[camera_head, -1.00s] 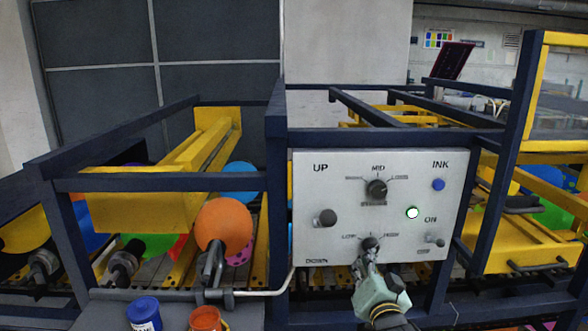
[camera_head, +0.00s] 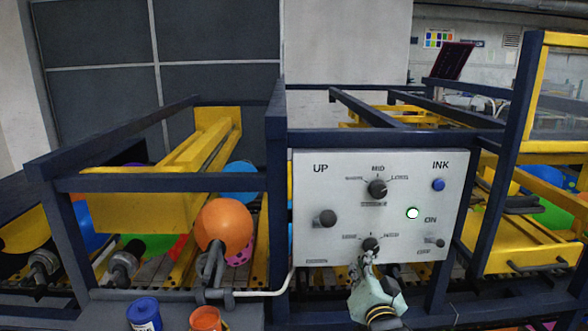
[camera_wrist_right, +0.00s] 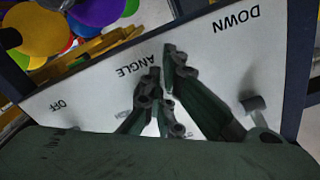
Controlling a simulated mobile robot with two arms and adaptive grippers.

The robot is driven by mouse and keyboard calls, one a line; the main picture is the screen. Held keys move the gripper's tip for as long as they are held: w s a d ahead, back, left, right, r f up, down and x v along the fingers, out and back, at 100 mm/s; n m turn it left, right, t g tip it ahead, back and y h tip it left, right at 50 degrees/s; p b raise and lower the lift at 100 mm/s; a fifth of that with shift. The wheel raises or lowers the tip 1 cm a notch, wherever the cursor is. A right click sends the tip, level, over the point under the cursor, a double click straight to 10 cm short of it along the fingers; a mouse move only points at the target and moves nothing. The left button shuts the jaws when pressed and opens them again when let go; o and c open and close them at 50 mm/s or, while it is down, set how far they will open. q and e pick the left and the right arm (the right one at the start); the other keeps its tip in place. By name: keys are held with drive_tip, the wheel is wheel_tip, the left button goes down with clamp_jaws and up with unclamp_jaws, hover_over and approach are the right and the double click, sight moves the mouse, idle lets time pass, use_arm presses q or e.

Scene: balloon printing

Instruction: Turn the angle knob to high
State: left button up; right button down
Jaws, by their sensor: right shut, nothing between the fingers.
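The angle knob (camera_head: 370,244) is the small black knob at the lower middle of the light grey control panel (camera_head: 340,185). A scale arcs above it, its words too blurred to read surely, and I cannot tell exactly where its pointer aims. My right gripper (camera_head: 368,257) is shut and empty just below the knob, its fingertips close to or touching it. In the right wrist view the gripper (camera_wrist_right: 163,72) shows over the panel beside the upside-down ANGLE label, and its fingers largely hide the knob area. My left gripper is not in view.
The panel also holds a MID knob (camera_head: 377,188), an UP/DOWN knob (camera_head: 327,217), a blue INK button (camera_head: 438,184), a lit round lamp (camera_head: 412,213) and an ON/OFF switch (camera_head: 436,242). Dark blue frame bars surround it. Blue (camera_head: 144,314) and orange (camera_head: 205,319) cans stand lower left.

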drive_tip(key=shift+s+p, duration=0.35)
drive_tip(key=s+p, duration=0.2)
drive_tip(key=s, duration=0.3)
drive_tip(key=shift+d+p, duration=0.1)
drive_tip(key=shift+p, duration=0.2)
drive_tip(key=shift+f, duration=0.1)
drive_tip(key=shift+s, duration=0.1)
